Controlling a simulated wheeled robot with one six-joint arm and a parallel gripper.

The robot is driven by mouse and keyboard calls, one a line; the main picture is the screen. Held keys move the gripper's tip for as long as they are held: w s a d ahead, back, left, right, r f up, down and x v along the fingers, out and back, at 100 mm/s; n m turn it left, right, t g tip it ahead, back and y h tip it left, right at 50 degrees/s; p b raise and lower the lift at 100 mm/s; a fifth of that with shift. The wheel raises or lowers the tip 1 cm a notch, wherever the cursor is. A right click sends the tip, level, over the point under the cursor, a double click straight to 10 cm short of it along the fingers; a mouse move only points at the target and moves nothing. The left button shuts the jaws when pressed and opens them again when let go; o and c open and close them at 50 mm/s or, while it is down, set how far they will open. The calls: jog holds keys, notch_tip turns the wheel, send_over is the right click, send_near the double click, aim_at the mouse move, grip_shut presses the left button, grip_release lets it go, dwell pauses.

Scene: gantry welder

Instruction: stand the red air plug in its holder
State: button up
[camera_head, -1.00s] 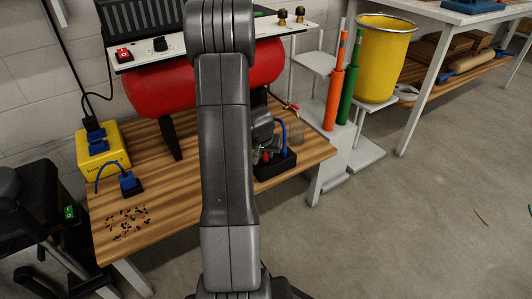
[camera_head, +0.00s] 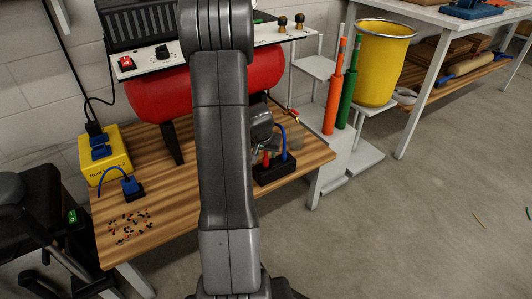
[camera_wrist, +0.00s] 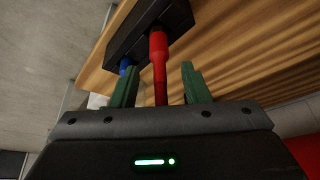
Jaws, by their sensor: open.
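The red air plug (camera_wrist: 158,55) stands in the black holder (camera_wrist: 124,38) in the wrist view, its far end meeting the holder. Whether it is fully seated I cannot tell. My gripper (camera_wrist: 158,82) is open, with one green finger on each side of the plug and visible gaps between. In the head view the holder (camera_head: 275,173) sits on the wooden bench near its right end, with the red plug (camera_head: 266,158) showing just beside my arm. A blue plug (camera_head: 284,156) with a blue hose stands in the same holder. My arm hides part of the bench.
The wooden bench (camera_head: 178,194) carries a red tank (camera_head: 163,96), a yellow box (camera_head: 104,153) and scattered small parts (camera_head: 130,225). Orange (camera_head: 335,95) and green (camera_head: 348,98) tubes and a yellow bin (camera_head: 383,62) stand at the right.

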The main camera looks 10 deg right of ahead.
aim_at(265, 155)
jog(key=p+v, duration=0.2)
jog(key=v, duration=0.6)
jog(key=shift+r, duration=0.35)
jog(key=shift+s, duration=0.1)
jog(key=b+x, duration=0.4)
jog(key=x, duration=0.8)
jog(key=shift+a+f, duration=0.1)
jog(key=shift+f, duration=0.3)
jog(key=shift+f+b, duration=0.4)
jog(key=shift+b, duration=0.35)
jog(key=shift+r+p, duration=0.45)
jog(key=shift+f, duration=0.1)
